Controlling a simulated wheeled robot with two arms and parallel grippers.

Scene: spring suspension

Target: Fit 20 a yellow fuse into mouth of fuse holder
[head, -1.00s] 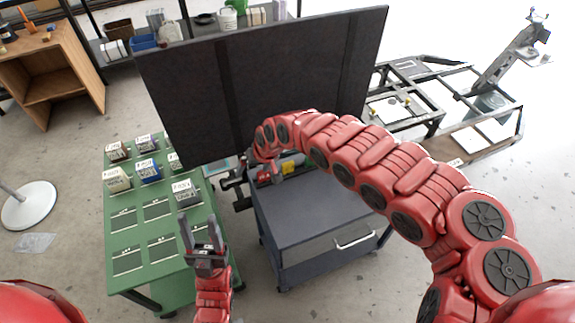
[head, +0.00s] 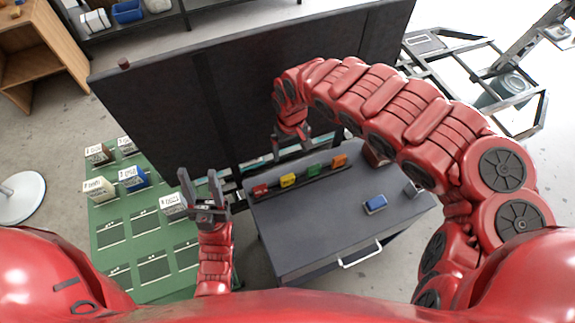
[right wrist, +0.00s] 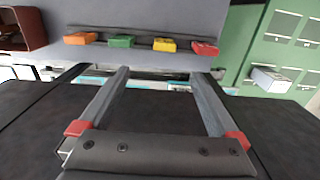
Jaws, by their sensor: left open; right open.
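A yellow fuse (head: 288,180) sits in a row with a red (head: 260,190), a green (head: 313,170) and an orange fuse (head: 339,160) along the back of the grey cart top. The yellow fuse also shows in the right wrist view (right wrist: 165,45). My right gripper (head: 291,148) is open and empty behind the row; its fingers point toward the fuses in the right wrist view (right wrist: 160,74), apart from them. My left gripper (head: 198,176) is open and empty, left of the cart. I cannot clearly identify the fuse holder's mouth.
A large dark panel (head: 150,110) stands behind the cart. A green table (head: 110,232) with labelled boxes is at the left. A brown bin (right wrist: 22,30) shows in the right wrist view.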

